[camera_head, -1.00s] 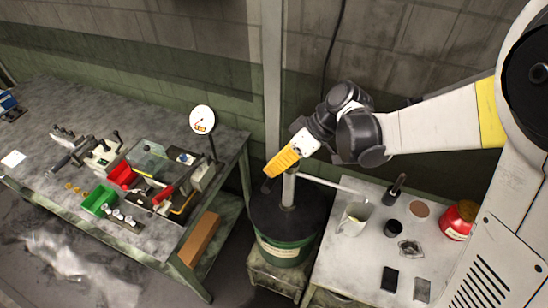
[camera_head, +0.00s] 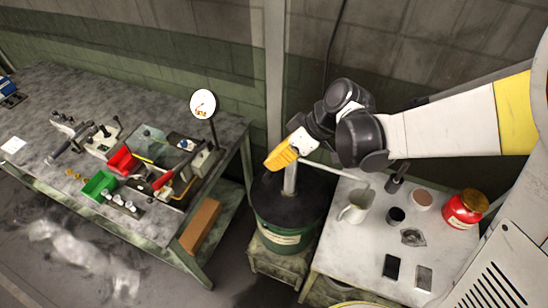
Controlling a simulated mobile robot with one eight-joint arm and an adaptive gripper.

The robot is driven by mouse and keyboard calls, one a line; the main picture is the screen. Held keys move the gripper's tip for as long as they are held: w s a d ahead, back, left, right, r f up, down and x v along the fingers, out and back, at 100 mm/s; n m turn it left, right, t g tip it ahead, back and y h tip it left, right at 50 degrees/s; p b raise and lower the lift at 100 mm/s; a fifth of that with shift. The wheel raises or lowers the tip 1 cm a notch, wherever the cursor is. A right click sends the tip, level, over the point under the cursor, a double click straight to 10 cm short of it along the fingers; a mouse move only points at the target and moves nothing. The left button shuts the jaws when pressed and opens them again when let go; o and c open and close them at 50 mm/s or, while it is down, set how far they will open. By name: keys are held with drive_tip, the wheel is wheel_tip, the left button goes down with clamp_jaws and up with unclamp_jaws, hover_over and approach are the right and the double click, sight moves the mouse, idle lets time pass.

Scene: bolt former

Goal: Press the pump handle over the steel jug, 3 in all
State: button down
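A green drum (camera_head: 280,238) with a dark top stands between the two tables. A grey pump column (camera_head: 291,180) rises from its top, and a thin pale spout (camera_head: 335,170) reaches right toward the jug. The steel jug (camera_head: 354,209) stands upright on the right table below the spout's end. My gripper (camera_head: 272,166), with its yellow body, points down and left at the top of the pump column. It overlaps the pump head in the picture, and I cannot tell whether they touch. The pump handle and my fingertips are hidden or too small to make out.
The right table (camera_head: 340,255) also holds a dark cup (camera_head: 396,215), a red tin (camera_head: 463,209) and small dark plates. The left workbench (camera_head: 60,95) carries a green bin (camera_head: 97,186), a red bin (camera_head: 122,160), tools and a round dial (camera_head: 203,104).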

wheel_tip(320, 180, down, 9)
drive_tip(key=s+n+t+h+b, duration=0.1)
drive_tip(key=t+b, duration=0.2)
drive_tip(key=b, duration=0.4)
drive_tip(key=shift+s+a+b, duration=0.2)
drive_tip(key=shift+a+b, duration=0.05)
drive_tip(key=shift+b, duration=0.1)
drive_tip(key=r+p, duration=0.1)
drive_tip(key=r, duration=0.1)
drive_tip(key=r+p, duration=0.2)
drive_tip(key=shift+s+a, duration=0.1)
drive_tip(key=shift+a, duration=0.3)
drive_tip(key=s+p+v, duration=0.1)
drive_tip(key=p+v, duration=0.2)
drive_tip(key=v, duration=0.7)
drive_tip(key=shift+a, duration=0.2)
drive_tip(key=shift+f, duration=0.15)
